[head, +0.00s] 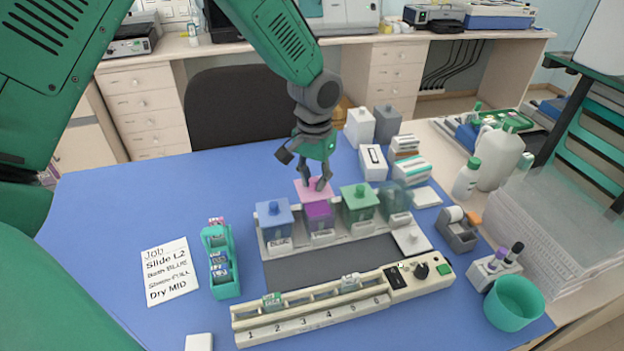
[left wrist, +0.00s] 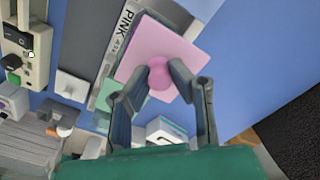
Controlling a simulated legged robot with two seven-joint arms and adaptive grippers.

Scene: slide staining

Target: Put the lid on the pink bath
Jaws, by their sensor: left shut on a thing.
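My left gripper (head: 318,184) is shut on the knob of a square pink lid (head: 305,191). In the left wrist view the two fingers (left wrist: 172,78) close around the round knob of the pink lid (left wrist: 150,45). In the head view the lid is at the back edge of the purple-looking bath (head: 319,211), which stands between the blue-lidded and green-lidded baths. In the left wrist view a label reading PINK (left wrist: 122,28) shows beside the lid's edge. I cannot tell whether the lid touches the bath. My right gripper is not in view.
The blue-lidded bath (head: 273,216) and green-lidded bath (head: 359,204) stand close on either side. A greyish bath (head: 396,203) is farther right, with a white lid (head: 411,239) in front. White boxes (head: 372,163) stand behind. The blue table (head: 150,213) is clear at the back left.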

